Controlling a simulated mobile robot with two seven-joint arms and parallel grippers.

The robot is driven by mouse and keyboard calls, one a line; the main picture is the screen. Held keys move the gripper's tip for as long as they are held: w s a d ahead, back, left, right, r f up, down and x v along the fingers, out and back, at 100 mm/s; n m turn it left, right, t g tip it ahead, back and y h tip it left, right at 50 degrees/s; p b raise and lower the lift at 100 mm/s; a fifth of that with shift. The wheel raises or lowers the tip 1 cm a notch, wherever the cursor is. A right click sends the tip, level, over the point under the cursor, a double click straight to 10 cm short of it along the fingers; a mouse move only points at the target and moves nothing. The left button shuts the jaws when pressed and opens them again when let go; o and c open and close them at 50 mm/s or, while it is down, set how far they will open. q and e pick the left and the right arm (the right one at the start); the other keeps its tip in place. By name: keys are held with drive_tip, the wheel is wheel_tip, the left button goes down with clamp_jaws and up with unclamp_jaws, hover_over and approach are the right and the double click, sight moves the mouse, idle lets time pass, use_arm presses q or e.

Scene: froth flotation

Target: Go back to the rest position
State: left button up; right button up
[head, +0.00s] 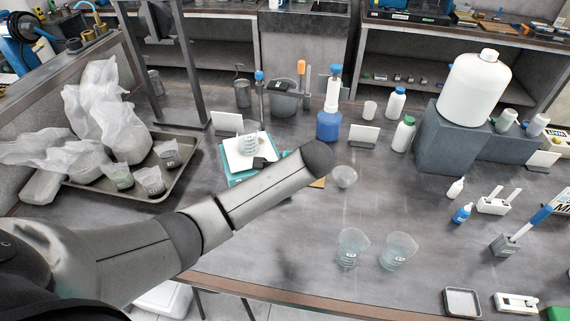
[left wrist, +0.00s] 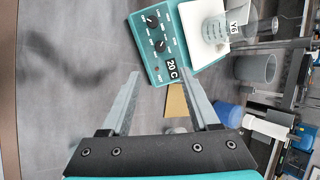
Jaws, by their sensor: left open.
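My left arm reaches in from the left of the head view, over the bench and in front of the teal hot plate (head: 228,180). Its gripper is mostly hidden there behind the arm. In the left wrist view my left gripper (left wrist: 159,77) has its two fingers spread apart with nothing held between them. The hot plate (left wrist: 152,60), with black knobs and a "20 C" label, lies just beyond the fingertips. A clear labelled beaker (left wrist: 214,29) stands on its white top; it also shows in the head view (head: 248,138). My right gripper is not in view.
A metal tray (head: 155,192) with bags and several cups stands at left. Clear beakers (head: 350,248) (head: 397,252) stand near the front edge, a small cup (head: 344,177) beside my arm. A blue-based bottle (head: 329,126) stands behind. A white jug (head: 474,88) sits on a grey block.

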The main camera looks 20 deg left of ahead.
use_arm(q)
drive_tip(key=s+d+f+n+h, duration=0.35)
drive_tip(key=s+d, duration=0.45)
drive_tip(key=s, duration=0.4)
drive_tip(key=s+r+n+h, duration=0.35)
drive_tip(key=s+n, duration=0.25)
drive_tip(key=s, duration=0.8)
wheel_tip(320, 180, down, 34)
drive_tip(key=s+r+g+b, duration=0.1)
drive_tip(key=s+g+b, duration=0.15)
drive_tip(key=b, duration=0.95)
drive_tip(key=s+a+f+b, duration=0.1)
drive_tip(key=s+f+b, duration=0.4)
drive_tip(key=f, duration=0.8)
drive_tip(key=s+a+f+b, duration=0.2)
drive_tip(key=s+f+b, duration=0.4)
drive_tip(key=s+f, duration=0.4)
wheel_tip(320, 180, down, 3)
drive_tip(key=shift+s+a+r+m+y+b, duration=0.1)
drive_tip(key=shift+s+a+m+y+b, duration=0.15)
drive_tip(key=shift+m+y+b, duration=0.1)
